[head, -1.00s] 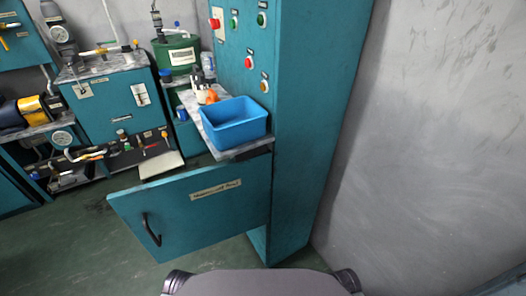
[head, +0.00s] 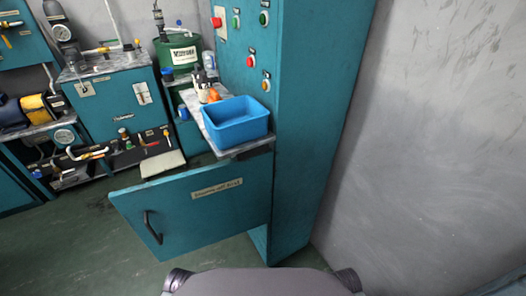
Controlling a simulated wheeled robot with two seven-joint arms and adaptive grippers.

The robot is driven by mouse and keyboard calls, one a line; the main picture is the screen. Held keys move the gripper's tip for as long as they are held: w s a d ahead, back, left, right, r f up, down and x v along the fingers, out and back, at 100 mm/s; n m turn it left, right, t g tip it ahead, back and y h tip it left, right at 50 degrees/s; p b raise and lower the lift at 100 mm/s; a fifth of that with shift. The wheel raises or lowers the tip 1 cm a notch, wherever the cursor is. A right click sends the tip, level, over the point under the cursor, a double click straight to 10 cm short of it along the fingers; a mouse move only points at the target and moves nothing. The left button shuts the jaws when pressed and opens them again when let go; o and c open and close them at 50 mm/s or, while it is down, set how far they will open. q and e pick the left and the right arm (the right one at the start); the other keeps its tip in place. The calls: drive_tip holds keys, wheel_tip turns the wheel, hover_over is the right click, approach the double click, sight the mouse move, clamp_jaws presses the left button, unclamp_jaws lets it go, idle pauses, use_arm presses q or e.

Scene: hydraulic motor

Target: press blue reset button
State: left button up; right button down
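No button on the teal control cabinet (head: 318,130) is clearly blue. Its front carries a red button (head: 216,22), two green ones (head: 236,21) (head: 264,18), a lower red one (head: 250,62) and an orange one (head: 266,85). A small blue round part (head: 183,114) shows left of the shelf, below the green tank; I cannot tell whether it is a button. The labels are too small to read. Neither of my grippers is in view.
A blue bin (head: 237,135) sits on a shelf in front of the cabinet. Below it, a teal door (head: 180,222) with a black handle stands open, jutting left. A green tank (head: 178,57) and teal machine (head: 110,108) stand behind. Open green floor (head: 70,250) lies at lower left.

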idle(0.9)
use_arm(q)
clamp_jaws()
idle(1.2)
